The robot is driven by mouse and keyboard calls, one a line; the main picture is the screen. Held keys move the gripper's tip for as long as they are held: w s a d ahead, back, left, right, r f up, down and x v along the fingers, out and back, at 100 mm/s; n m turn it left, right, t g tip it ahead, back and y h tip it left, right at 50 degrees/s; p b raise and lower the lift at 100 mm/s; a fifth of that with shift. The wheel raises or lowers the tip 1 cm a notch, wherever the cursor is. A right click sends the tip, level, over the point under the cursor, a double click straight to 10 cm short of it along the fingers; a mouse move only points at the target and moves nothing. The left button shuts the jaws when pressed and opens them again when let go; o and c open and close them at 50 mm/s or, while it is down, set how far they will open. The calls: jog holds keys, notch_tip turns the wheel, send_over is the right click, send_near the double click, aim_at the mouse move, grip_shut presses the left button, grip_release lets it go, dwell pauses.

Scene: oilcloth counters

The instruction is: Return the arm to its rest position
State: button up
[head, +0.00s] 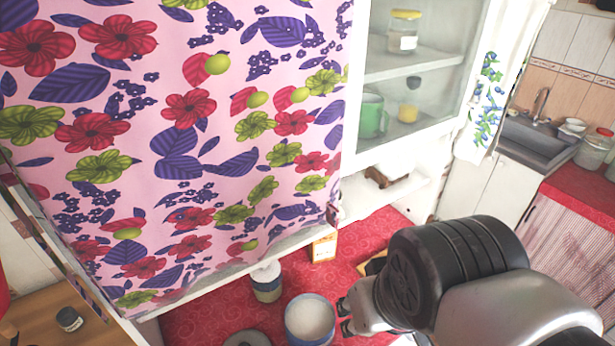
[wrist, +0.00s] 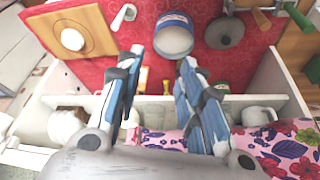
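My arm reaches in from the lower right in the head view. My gripper (head: 346,317) is over the red counter (head: 205,318), close to the right side of a pot with pale contents (head: 310,318). In the wrist view my gripper (wrist: 158,64) has its two blue-grey fingers spread apart. Only red cloth and a small yellowish thing farther off show between them, so it holds nothing. The pot also shows in the wrist view (wrist: 173,40), beyond the fingertips.
A white cabinet (head: 400,149) with glass doors and a pink flowered curtain (head: 150,150) stands over the counter. A canister (head: 267,284), a small box (head: 324,246) and a lid (wrist: 224,31) are near the pot. A cutting board (wrist: 98,42) also lies there. A sink (head: 535,138) is at right.

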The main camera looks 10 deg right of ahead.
jog(key=shift+s+a+r, duration=0.15)
jog(key=shift+s+a, duration=0.1)
jog(key=shift+s, duration=0.2)
notch_tip(320, 180, down, 8)
jog(key=b, duration=0.8)
